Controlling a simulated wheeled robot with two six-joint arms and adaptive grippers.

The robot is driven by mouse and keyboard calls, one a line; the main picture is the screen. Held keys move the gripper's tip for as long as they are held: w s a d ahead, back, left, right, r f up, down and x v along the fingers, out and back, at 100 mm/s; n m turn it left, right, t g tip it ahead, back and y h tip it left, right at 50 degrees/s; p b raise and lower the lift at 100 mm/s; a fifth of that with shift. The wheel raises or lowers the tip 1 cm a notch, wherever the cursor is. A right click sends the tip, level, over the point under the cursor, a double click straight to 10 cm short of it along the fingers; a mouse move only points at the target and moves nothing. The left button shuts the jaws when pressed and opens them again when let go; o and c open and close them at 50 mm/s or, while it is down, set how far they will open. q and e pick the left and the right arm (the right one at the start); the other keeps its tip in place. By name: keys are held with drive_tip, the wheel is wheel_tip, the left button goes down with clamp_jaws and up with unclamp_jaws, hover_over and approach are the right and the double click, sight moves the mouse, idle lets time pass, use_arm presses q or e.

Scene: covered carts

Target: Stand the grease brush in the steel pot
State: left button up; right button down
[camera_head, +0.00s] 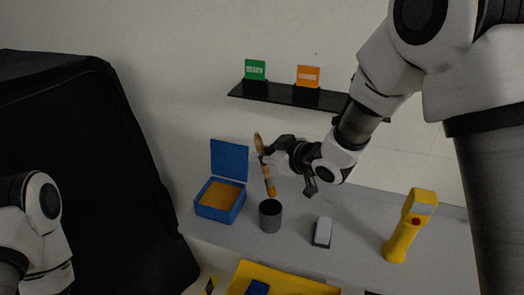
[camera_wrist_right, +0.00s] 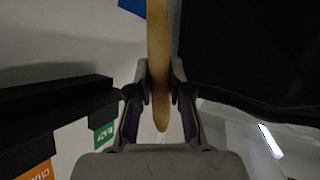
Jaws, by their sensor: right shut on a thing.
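The grease brush (camera_head: 270,184) has a long tan handle and is held nearly upright, leaning slightly. My right gripper (camera_head: 266,156) is shut on its handle. The handle also shows between the fingers in the right wrist view (camera_wrist_right: 159,60), with its rounded end just past them. The grey steel pot (camera_head: 270,220) stands on the grey surface directly below the brush in the head view. The brush's lower end appears just above the pot's rim; I cannot tell whether it is over the opening or a little behind it. My left gripper is out of view.
An open blue box (camera_head: 222,208) with orange contents stands left of the pot. A small white-and-dark block (camera_head: 322,232) and a yellow handheld device (camera_head: 404,230) stand to its right. A yellow tray (camera_head: 290,282) lies in front. A black shelf (camera_head: 275,95) holds cards behind.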

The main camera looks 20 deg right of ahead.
sight(265, 173)
drive_tip(key=f+b, duration=0.1)
drive_tip(key=f, duration=0.1)
drive_tip(key=w+f+b, duration=0.1)
drive_tip(key=shift+f, duration=0.4)
drive_tip(key=f+b, duration=0.2)
drive_tip(key=shift+s+f, duration=0.3)
drive_tip(key=shift+f, duration=0.05)
wheel_tip(265, 173, down, 3)
drive_tip(key=b, duration=0.2)
drive_tip(key=shift+w+f+b, duration=0.15)
drive_tip(key=shift+b, duration=0.2)
drive_tip(key=c, duration=1)
unclamp_jaws()
